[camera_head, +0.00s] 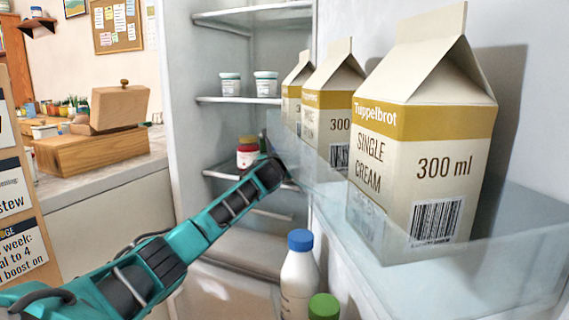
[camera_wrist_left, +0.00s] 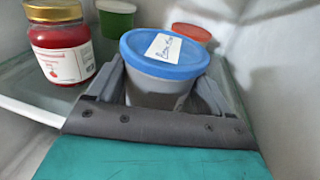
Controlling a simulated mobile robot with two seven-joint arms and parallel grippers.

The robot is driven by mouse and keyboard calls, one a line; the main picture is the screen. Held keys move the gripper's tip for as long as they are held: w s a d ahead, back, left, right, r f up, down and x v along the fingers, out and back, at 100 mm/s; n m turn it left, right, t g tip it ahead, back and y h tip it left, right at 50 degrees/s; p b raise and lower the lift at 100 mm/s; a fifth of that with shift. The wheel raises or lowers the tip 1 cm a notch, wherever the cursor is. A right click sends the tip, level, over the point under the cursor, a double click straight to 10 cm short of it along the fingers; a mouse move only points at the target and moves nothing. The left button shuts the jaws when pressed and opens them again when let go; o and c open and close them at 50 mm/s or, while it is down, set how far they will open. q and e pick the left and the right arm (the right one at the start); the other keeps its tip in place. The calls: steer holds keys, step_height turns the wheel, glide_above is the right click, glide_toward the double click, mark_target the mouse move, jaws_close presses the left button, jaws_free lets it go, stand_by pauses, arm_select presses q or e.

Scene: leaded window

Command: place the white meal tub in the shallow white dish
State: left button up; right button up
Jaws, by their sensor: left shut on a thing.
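A tub with a blue lid (camera_wrist_left: 165,55) and a handwritten white label sits between the fingers of my left gripper (camera_wrist_left: 163,88) in the left wrist view. Its body looks grey in the shade. The gripper is shut on this tub, with a finger on each side. In the head view, my left gripper (camera_head: 276,158) reaches into the open fridge at the lower shelf, and the tub is hidden there. I cannot make out a shallow white dish in either view. My right gripper is not in view.
A red jam jar (camera_head: 247,152) stands left of the gripper. A green tub (camera_wrist_left: 116,18) and a red-lidded tub (camera_wrist_left: 192,33) are behind the held tub. Cream cartons (camera_head: 420,150) fill the door shelf at right. White pots (camera_head: 230,86) stand on a higher shelf.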

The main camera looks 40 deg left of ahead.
arm_select(q)
steer(key=o, duration=1.4)
steer(key=shift+v, duration=0.8)
steer(key=p+v, duration=0.2)
steer(key=v, duration=0.8)
steer(key=shift+s, duration=0.25)
steer(key=shift+d, duration=0.1)
